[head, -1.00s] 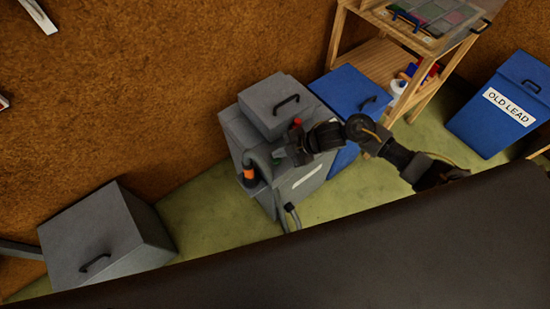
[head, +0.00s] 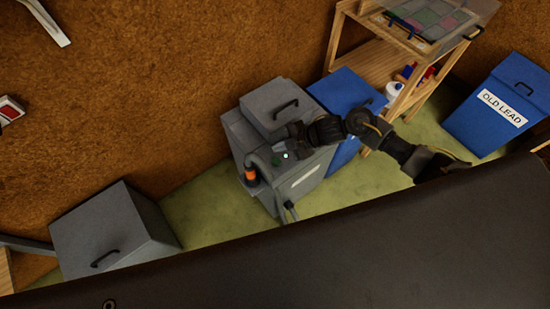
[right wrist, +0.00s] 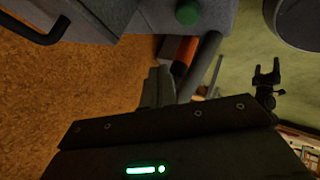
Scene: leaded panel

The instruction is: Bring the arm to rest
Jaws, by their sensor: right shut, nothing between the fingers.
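My right arm comes in from the right in the head view, over the dark surface edge. Its gripper (head: 287,146) is in front of the grey machine (head: 318,170), close to its top and front. I cannot tell whether it touches. In the right wrist view the two fingers (right wrist: 159,88) are together, with nothing between them. The gripper's body below them carries a lit green bar. An orange-banded hose (right wrist: 184,55) and a green knob (right wrist: 187,12) of the machine show just beyond the fingers. My left gripper is not in the head view.
A blue bin (head: 345,93) stands right of the machine, beside a wooden rack (head: 395,62). A blue OLD LEAD bin (head: 505,105) is at far right. A grey lidded box (head: 113,230) stands at left. Green floor (head: 215,205) between box and machine is clear.

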